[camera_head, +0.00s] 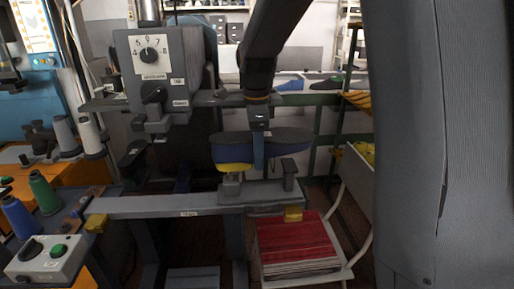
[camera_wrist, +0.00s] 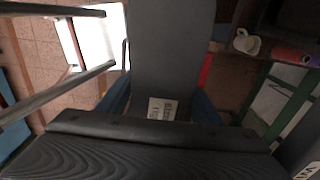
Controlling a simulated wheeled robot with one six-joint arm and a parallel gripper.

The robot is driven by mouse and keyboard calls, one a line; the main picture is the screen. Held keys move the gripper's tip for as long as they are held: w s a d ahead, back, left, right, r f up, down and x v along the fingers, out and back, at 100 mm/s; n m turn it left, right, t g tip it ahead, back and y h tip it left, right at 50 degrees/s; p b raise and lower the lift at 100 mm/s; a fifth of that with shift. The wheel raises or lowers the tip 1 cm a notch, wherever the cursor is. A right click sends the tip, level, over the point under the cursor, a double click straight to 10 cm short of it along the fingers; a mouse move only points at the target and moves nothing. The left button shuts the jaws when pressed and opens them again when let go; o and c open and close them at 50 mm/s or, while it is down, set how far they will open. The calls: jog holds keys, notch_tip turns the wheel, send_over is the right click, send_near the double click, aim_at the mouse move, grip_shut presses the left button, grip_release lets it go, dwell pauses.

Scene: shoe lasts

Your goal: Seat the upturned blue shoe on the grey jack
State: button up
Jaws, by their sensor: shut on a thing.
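The blue shoe (camera_head: 288,148) hangs upturned, its dark grey sole on top, with a yellow part (camera_head: 235,167) under its left end. My gripper (camera_head: 259,152) is shut across its middle, one blue finger showing on the near side. In the wrist view the grey sole (camera_wrist: 172,45) runs up from the gripper between two blue fingers. I cannot tell whether shoe and jack touch.
The grey beam (camera_head: 160,205) runs left to the table with the control box (camera_head: 48,258) and thread spools (camera_head: 45,195). A grey dial machine (camera_head: 165,75) stands behind left. A white chair with a red stack (camera_head: 295,245) is at front right. More shoes (camera_head: 325,84) lie on a shelf behind.

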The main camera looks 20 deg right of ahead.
jog(key=shift+w+f+b, duration=0.1)
jog(key=shift+f+b, duration=0.45)
jog(key=shift+f, duration=1.55)
jog(key=o, duration=1.9)
jog(key=shift+f, duration=0.1)
jog(key=shift+a+r+b, duration=0.1)
jog(key=shift+r+b, duration=0.8)
jog(key=shift+r, duration=3.1)
jog(key=shift+r, duration=0.1)
